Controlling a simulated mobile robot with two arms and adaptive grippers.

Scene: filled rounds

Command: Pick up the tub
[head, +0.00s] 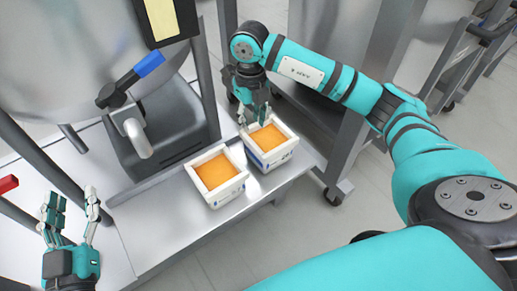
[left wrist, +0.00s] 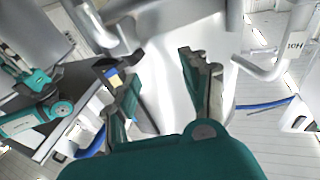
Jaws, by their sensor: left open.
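Two square white tubs with orange filling stand side by side on a metal shelf (head: 150,235) in the head view. The nearer tub (head: 232,190) is left of the other tub (head: 283,155), which sits close to the shelf's right end. My right gripper (head: 254,116) points down at the far wall of the right tub; whether its fingers close on that wall is unclear. My left gripper (head: 76,197) is open and empty at the lower left, well apart from both tubs. Its spread fingers also show in the left wrist view (left wrist: 160,85), with no tub between them.
A large steel vessel (head: 75,60) stands behind the shelf, with an outlet pipe (head: 135,135) and a blue-handled valve (head: 148,65) left of the tubs. A grey boxy base (head: 165,145) stands beside the tubs. A steel wheeled frame (head: 340,150) is at the right.

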